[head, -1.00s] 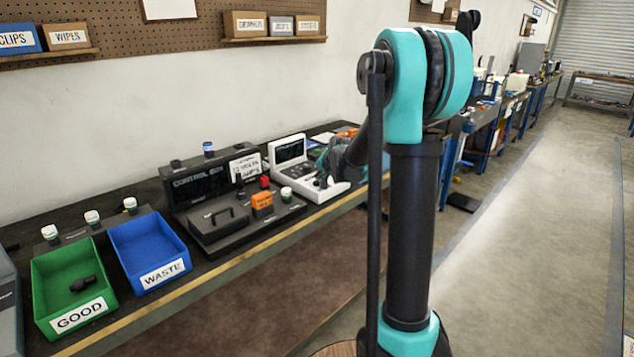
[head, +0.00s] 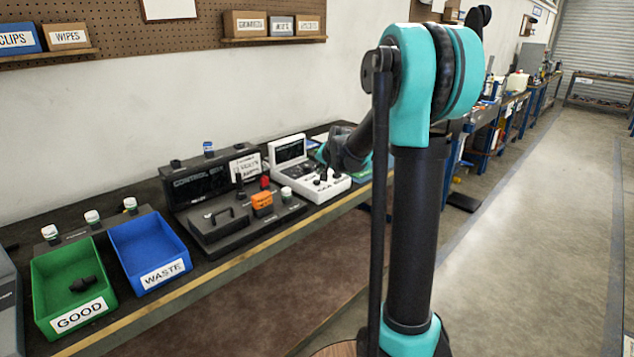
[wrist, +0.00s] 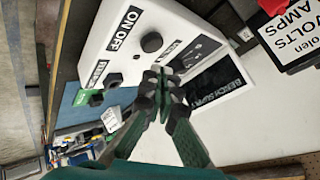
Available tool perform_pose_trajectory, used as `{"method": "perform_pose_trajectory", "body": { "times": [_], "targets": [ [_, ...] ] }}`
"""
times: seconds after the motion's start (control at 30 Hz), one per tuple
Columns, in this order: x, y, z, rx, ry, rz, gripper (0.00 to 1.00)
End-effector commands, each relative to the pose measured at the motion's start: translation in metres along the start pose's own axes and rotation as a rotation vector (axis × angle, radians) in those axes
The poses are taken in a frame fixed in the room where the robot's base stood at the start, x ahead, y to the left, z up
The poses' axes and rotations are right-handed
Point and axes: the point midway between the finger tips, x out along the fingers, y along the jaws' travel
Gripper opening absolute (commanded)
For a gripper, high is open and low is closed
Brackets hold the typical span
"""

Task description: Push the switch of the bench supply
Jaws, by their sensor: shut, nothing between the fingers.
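The bench supply is a white unit with a dark screen (head: 290,149) and a sloped panel of black controls, at the back of the bench in the head view. In the wrist view its white panel (wrist: 205,30) fills the middle, with an "ON OFF" label (wrist: 122,28). A round black knob (wrist: 151,42) is beside that label, and a smaller black control (wrist: 113,79) is lower left. My gripper (wrist: 161,78) is shut and empty, its tips in front of the panel between these controls and the screen. Contact cannot be told. In the head view the fingers are hard to make out.
A control box (head: 205,180) with an orange block (head: 262,200) on its front part stands left of the supply. A blue WASTE bin (head: 140,243) and green GOOD bin (head: 45,278) are further left. A volts-and-amps sign (wrist: 290,30) is near the supply.

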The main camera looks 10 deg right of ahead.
Motion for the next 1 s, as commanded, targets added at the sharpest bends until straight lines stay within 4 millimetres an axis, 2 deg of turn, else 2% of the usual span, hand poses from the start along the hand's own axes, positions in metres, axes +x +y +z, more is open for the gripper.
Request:
{"method": "perform_pose_trajectory", "body": {
  "times": [0.4, 0.77, 0.87, 0.97, 1.0],
  "targets": [
    [-0.026, -0.018, -0.018, 0.0, 0.0, 0.0, 0.0],
    [-0.029, -0.021, -0.021, 0.0, 0.0, 0.0, 0.0],
    [-0.032, -0.017, -0.016, -0.009, -0.004, 0.005, 0.0],
    [-0.044, -0.003, 0.005, -0.048, -0.023, 0.024, 0.0],
    [-0.051, 0.006, 0.018, -0.075, -0.036, 0.037, 0.0]
  ]
}}
